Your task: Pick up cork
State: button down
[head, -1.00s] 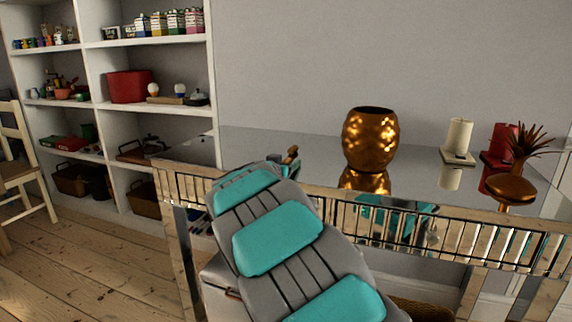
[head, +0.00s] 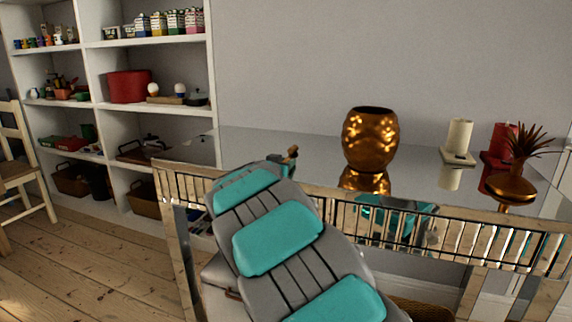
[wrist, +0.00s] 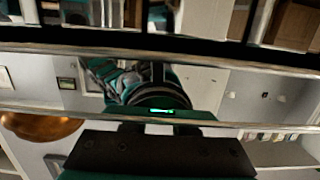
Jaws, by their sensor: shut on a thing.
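My gripper (head: 284,160) is just past the end of my grey and teal arm, over the left part of the mirror-topped table (head: 250,140). A small brown piece, which looks like the cork (head: 292,151), sticks up at its fingertips, and the jaws are shut on it. It seems to be a little above the table top; the exact gap cannot be told. My arm hides most of the gripper. The wrist view shows the dark gripper body (wrist: 160,152) and reflections in the shiny surface; the cork cannot be made out there.
A gold vase (head: 370,139) stands on the table right of my gripper. Further right are a white candle (head: 459,136), a red candle (head: 503,139) and a spiky plant in a copper pot (head: 511,187). White shelves (head: 153,103) stand left, a wooden chair (head: 17,165) far left.

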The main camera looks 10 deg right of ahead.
aim_at(286, 159)
jog(key=shift+r, duration=0.15)
jog(key=shift+r, duration=0.75)
jog(key=shift+r+p, duration=0.5)
jog(key=shift+r, duration=0.35)
jog(key=shift+s+r, duration=0.2)
jog(key=shift+s, duration=0.8)
jog(key=s+r+b, duration=0.1)
jog(key=s, duration=1.3)
